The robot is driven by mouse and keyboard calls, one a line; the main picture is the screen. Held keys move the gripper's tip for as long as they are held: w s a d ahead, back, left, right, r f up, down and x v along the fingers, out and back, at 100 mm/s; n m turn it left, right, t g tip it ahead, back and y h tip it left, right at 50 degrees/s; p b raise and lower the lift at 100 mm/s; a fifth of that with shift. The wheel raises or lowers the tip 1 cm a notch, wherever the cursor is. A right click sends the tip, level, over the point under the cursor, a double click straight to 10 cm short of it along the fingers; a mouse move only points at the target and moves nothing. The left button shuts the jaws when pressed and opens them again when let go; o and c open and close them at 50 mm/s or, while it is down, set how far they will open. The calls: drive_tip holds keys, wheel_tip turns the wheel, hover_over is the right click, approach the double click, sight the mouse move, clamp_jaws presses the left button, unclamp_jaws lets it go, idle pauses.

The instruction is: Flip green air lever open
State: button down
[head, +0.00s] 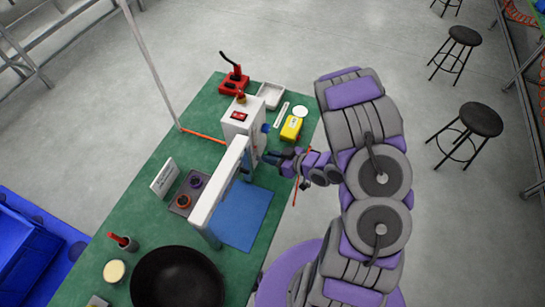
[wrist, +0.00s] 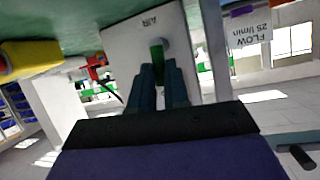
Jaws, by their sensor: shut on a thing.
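The green air lever (wrist: 157,50) shows in the wrist view, in front of a white panel (wrist: 125,45) marked AIR. A pale round knob or hub is at its end beside the panel. My gripper (wrist: 158,75) has its two dark teal fingers close together on the lever, one on each side. In the head view my gripper (head: 270,158) reaches in from the right to the side of the white rack (head: 232,170). The lever is hidden or too small to make out there.
A yellow box (head: 291,128) stands close to my gripper, above it in the head view. A blue mat (head: 240,218) lies below the rack's beam. A flow label (wrist: 248,38) is at the right in the wrist view. A black bowl (head: 178,278) stands at the near end.

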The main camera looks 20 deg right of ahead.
drive_tip(key=shift+s+a+n, duration=0.1)
drive_tip(key=shift+s+n, duration=0.05)
drive_tip(key=shift+n, duration=0.25)
drive_tip(key=shift+r+t, duration=0.1)
drive_tip(key=shift+t, duration=0.3)
drive_tip(key=c, duration=1.1)
unclamp_jaws()
drive_tip(key=p+v, duration=0.6)
drive_tip(key=v, duration=1.1)
drive_tip(key=shift+r+p, duration=0.2)
drive_tip(key=shift+p, duration=0.1)
